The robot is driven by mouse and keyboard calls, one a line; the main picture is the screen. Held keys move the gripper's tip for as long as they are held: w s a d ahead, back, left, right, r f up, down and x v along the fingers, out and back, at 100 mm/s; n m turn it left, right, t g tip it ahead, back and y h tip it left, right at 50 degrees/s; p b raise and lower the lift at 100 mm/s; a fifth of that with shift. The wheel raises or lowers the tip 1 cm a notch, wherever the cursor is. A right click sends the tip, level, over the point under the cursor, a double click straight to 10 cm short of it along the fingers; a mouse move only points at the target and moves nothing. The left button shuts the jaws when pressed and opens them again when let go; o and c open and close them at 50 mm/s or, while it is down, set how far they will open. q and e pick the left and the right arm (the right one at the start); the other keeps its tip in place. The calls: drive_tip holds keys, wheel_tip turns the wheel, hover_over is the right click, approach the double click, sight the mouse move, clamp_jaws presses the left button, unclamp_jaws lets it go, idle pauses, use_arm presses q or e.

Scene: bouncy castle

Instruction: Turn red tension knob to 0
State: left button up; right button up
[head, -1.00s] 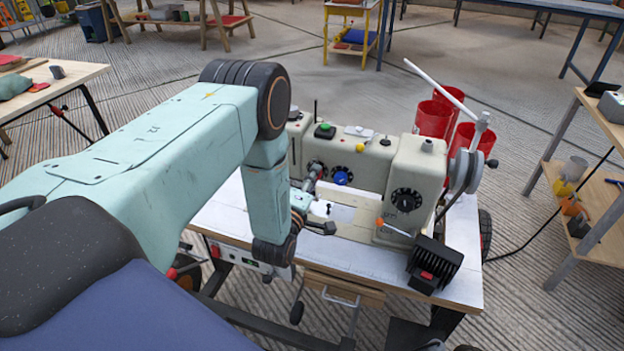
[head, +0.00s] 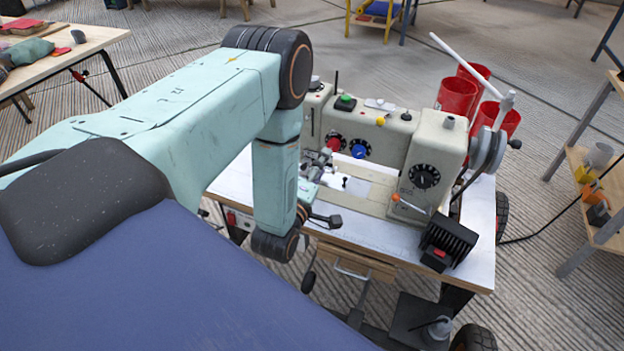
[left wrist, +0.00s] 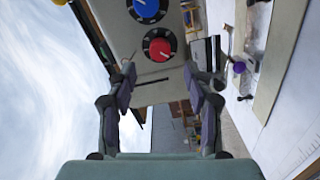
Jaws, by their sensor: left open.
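The red tension knob (head: 333,144) sits on a black round dial on the front of the cream sewing machine (head: 388,140). In the left wrist view the red knob (left wrist: 159,48) faces me just beyond the fingertips. A pale pointer mark shows on it, but I cannot read the dial number. My left gripper (head: 319,162) is open and empty, in front of the machine and a little below the red knob. In the left wrist view its two fingers (left wrist: 158,80) stand wide apart, clear of the knob. My right gripper is not in view.
A blue knob (head: 358,151) sits right beside the red one. A green button (head: 345,102) and a yellow knob (head: 380,121) are on top. A black numbered dial (head: 424,176) is at the machine's right end. Red cylinders (head: 457,97) stand behind. The white tabletop (head: 375,225) is mostly clear.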

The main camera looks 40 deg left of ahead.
use_arm(q)
drive_tip(key=v, duration=0.6)
idle(0.6)
